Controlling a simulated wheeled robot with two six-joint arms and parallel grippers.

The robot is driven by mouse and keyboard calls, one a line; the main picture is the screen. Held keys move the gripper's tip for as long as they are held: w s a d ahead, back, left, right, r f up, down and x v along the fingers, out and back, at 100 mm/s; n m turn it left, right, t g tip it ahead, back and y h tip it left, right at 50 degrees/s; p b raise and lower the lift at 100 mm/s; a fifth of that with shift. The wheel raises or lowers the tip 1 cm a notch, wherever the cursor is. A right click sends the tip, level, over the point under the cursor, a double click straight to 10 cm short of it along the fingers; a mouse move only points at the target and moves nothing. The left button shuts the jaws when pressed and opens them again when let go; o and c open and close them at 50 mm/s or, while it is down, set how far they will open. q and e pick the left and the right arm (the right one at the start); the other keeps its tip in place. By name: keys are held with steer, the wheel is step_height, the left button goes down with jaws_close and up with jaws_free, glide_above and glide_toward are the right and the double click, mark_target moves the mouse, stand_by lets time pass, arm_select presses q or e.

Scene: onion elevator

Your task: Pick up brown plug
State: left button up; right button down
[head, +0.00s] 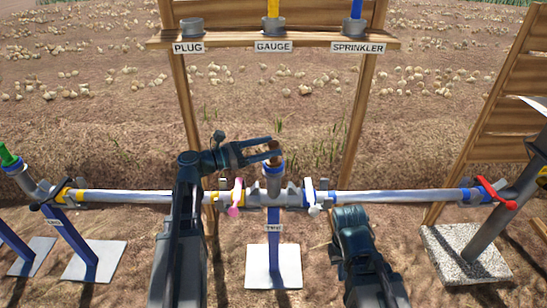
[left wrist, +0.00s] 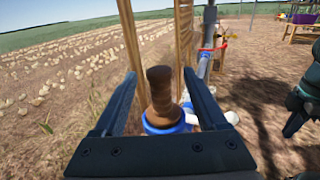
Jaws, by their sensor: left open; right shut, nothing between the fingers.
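The brown plug (head: 274,146) stands upright in the top of the blue-collared tee pipe (head: 273,168) at the centre of the head view. It also shows in the left wrist view (left wrist: 160,92), rising from the blue collar (left wrist: 165,122). My left gripper (head: 268,150) is open, with one finger on each side of the plug and gaps visible beside it in the left wrist view. My right gripper (head: 351,218) is shut and empty, low and to the right of the tee, partly hidden by its own arm.
A wooden rack (head: 215,42) behind holds a grey PLUG socket (head: 191,26), a GAUGE socket and a SPRINKLER socket. A horizontal pipe (head: 395,197) runs both ways from the tee, with a pink valve handle (head: 236,198) and a white one (head: 313,198) close by.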

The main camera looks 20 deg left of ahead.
mark_target(278, 143)
arm_select(q)
steer(key=shift+x, duration=2.65)
steer(key=shift+r, duration=0.15)
jaws_close()
